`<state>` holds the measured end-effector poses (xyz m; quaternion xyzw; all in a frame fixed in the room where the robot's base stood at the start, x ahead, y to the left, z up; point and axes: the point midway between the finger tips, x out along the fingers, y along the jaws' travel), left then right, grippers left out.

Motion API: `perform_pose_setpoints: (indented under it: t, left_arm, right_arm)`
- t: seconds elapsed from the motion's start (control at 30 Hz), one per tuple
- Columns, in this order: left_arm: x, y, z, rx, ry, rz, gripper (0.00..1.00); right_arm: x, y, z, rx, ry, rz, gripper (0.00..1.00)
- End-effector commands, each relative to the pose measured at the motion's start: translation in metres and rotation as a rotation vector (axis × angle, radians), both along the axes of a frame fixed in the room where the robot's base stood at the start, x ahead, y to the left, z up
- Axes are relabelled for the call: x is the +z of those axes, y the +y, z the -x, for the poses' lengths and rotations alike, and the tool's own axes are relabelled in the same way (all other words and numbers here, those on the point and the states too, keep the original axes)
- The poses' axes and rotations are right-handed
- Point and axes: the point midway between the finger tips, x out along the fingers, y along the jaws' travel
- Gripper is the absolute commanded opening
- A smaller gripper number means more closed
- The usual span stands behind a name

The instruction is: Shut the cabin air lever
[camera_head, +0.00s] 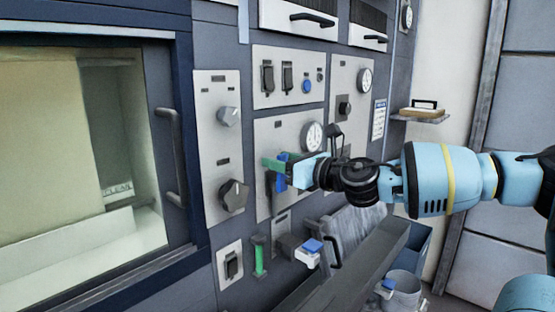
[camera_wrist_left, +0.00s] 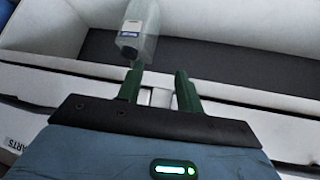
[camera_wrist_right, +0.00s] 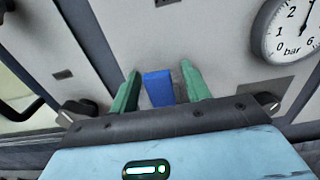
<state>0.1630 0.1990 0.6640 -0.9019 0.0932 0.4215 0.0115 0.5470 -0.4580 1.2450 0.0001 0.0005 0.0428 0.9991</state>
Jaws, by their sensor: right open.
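The blue lever (camera_wrist_right: 158,88) is on a light grey panel, and in the right wrist view it stands between the fingers of my right gripper (camera_wrist_right: 161,68). The fingers are apart, with a gap on each side of the blue part. In the head view my right gripper (camera_head: 275,170) is at the panel below a round gauge (camera_head: 312,137), and its green fingers and body hide much of the lever (camera_head: 282,157). I cannot tell the lever's exact angle. My left gripper (camera_wrist_left: 157,84) shows only in the left wrist view, open and empty.
Dark knobs (camera_head: 234,195) and switches surround the lever on the wall panels. A window (camera_head: 75,150) with a vertical handle is at left. A bin (camera_head: 403,290) and a blue-topped object (camera_head: 312,246) are below. A clear bottle (camera_wrist_left: 138,30) is near my left fingers.

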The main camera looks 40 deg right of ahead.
Motion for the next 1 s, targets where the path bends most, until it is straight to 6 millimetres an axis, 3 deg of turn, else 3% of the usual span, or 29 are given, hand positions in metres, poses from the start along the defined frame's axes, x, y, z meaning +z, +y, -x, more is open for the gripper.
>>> perform_pose_setpoints:
  t: [0.27, 0.6, 1.0]
  left_arm:
    - [-0.0007, 0.0003, 0.0028, 0.000, 0.005, 0.000, 0.36]
    - [-0.0014, 0.0005, 0.0047, 0.000, 0.009, -0.001, 0.36]
    - [-0.0015, 0.0009, 0.0039, -0.001, 0.008, -0.002, 0.36]
  right_arm:
    - [-0.0001, 0.0002, 0.0000, 0.000, 0.000, 0.000, 0.45]
    - [-0.0002, 0.0001, 0.0000, 0.000, 0.000, 0.000, 0.00]
    - [-0.0004, -0.0004, -0.0001, 0.000, 0.003, -0.031, 0.00]
